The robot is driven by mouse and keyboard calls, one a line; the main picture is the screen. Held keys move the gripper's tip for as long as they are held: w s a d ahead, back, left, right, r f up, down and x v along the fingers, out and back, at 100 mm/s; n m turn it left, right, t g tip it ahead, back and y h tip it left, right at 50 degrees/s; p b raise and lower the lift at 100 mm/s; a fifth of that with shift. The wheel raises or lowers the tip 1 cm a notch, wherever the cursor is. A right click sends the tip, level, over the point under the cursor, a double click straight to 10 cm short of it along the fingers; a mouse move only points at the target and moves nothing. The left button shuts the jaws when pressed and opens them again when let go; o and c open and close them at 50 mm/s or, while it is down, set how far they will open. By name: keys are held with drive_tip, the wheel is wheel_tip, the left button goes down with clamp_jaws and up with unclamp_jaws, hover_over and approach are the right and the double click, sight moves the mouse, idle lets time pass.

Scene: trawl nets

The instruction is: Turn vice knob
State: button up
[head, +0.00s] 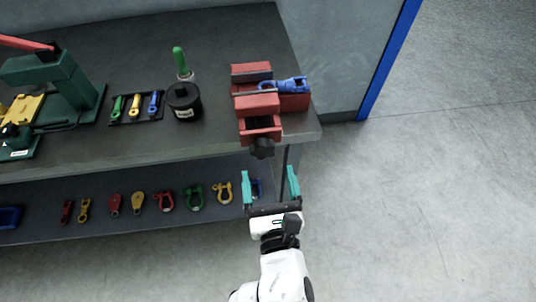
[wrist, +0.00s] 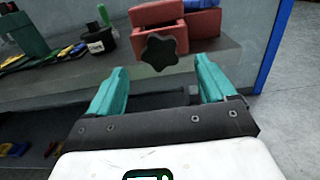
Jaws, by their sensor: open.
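The red vice (head: 259,124) stands at the right end of the dark workbench, with a blue part (head: 284,85) lying at its jaws. Its black lobed knob (head: 262,148) sticks out past the bench's front edge. In the wrist view the knob (wrist: 159,51) is ahead of and above the gap between my fingers, facing me. My gripper (head: 270,186) is open and empty, in front of the bench and short of the knob. Its teal fingers (wrist: 160,82) stand wide apart, one to each side, and do not touch the knob.
The bench top's front edge (head: 190,146) runs below the vice. A lower shelf (head: 150,221) holds several coloured shackles. A black cylinder (head: 184,101), a tray of small tools (head: 136,121) and a green press (head: 66,85) stand to the left. The floor at right (head: 430,200) is clear.

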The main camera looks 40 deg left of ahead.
sight(264, 152)
drive_tip(key=b+x, duration=0.2)
drive_tip(key=x, duration=0.3)
drive_tip(key=shift+w+a+f, duration=0.1)
drive_tip(key=shift+w+f, duration=0.05)
drive_tip(key=shift+f, duration=0.05)
drive_tip(key=shift+w+a+r+b, duration=0.15)
drive_tip(key=shift+w+a+b, duration=0.2)
drive_tip(key=shift+a, duration=0.15)
drive_tip(key=c, duration=1.1)
